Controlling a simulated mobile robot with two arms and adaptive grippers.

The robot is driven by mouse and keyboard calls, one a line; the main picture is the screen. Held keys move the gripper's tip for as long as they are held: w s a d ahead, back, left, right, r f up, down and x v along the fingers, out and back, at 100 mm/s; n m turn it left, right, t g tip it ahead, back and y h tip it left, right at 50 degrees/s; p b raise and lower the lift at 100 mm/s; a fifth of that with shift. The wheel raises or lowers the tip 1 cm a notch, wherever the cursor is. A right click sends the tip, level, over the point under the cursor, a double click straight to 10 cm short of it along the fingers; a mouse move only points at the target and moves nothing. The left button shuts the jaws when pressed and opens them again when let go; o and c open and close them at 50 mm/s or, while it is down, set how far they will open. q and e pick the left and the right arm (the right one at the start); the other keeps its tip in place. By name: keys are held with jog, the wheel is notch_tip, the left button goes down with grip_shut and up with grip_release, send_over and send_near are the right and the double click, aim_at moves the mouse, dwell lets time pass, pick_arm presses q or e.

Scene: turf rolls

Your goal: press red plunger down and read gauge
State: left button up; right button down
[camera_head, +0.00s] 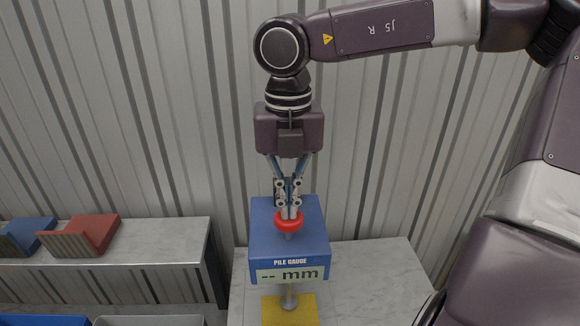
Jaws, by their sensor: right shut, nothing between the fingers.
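The pile gauge (265,245) is a blue box with a label and a display that reads "-- mm". The red plunger (289,225) is a round red knob on its top. A metal rod (289,297) goes down from the box to a yellow pad (272,312). My right gripper (289,214) points straight down with its fingers shut and empty. Its fingertips are at the top of the red plunger; whether they touch or press it I cannot tell. My left gripper is not in view.
The gauge stands over a marble-topped stand (375,270). At left, a shelf (150,240) holds a red wedge-shaped holder (97,229) and a blue one (30,230). Blue and grey bins show at the bottom left. A corrugated metal wall (180,120) is close behind.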

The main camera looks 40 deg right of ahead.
dwell(0.4)
notch_tip(320, 180, up, 15)
jog(key=p, duration=1)
dwell(0.4)
